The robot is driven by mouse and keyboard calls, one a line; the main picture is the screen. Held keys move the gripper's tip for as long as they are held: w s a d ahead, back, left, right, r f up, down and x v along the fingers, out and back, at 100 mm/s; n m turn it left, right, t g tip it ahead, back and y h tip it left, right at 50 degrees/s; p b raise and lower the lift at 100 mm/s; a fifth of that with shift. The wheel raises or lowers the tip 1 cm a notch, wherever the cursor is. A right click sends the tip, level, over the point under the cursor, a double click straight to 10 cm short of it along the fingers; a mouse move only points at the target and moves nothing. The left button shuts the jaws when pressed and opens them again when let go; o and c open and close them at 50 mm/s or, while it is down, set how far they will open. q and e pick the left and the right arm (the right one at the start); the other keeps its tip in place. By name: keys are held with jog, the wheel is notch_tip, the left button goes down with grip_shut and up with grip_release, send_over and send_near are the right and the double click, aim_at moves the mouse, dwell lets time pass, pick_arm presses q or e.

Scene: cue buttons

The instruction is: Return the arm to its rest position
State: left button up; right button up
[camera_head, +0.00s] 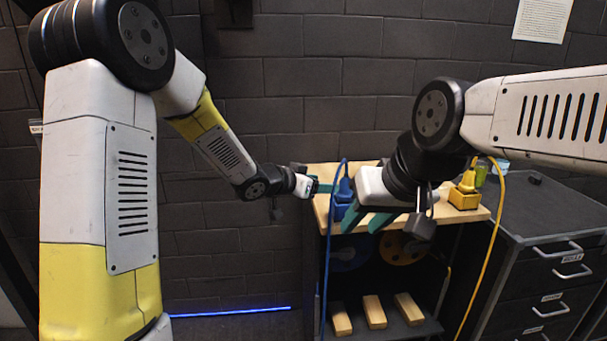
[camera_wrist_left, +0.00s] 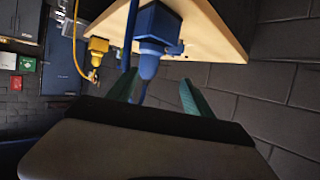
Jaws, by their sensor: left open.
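My left arm comes in from the left and ends in my left gripper (camera_head: 325,187) at the left edge of the wooden table top (camera_head: 330,172). In the left wrist view its two green fingers (camera_wrist_left: 160,92) are spread apart, with nothing seen held between them. The blue box with its plug (camera_wrist_left: 152,38) lies beyond them; in the head view the blue box (camera_head: 342,205) stands at the table's left part. My right gripper (camera_head: 372,220) hangs over the table's front edge, its green fingers apart. The yellow box with its plug (camera_head: 465,196) stands at the right end.
A blue cable (camera_head: 325,260) and a yellow cable (camera_head: 487,260) hang down in front. Several wooden blocks (camera_head: 374,312) lie on the lower shelf. A dark drawer cabinet (camera_head: 550,230) stands at the right. A brick wall is behind; the space left of the table looks clear.

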pick_arm(q)
jog(key=s+a+r+n+t+y, duration=0.1)
jog(key=s+a+r+n+y, duration=0.25)
jog(key=a, duration=0.65)
jog(key=s+a+r+n+y, duration=0.3)
jog(key=s+a+r+y, duration=0.15)
jog(key=a, duration=0.65)
jog(key=s+a+n+g, duration=0.1)
jog(key=s+a, duration=0.1)
jog(key=s, duration=0.8)
jog(key=s+a+n+g, duration=0.2)
jog(key=s, duration=0.9)
jog(key=shift+s+a+f+g, duration=0.15)
jog(key=shift+s+f+g, duration=0.15)
jog(key=shift+f, duration=0.15)
jog(key=shift+w, duration=0.1)
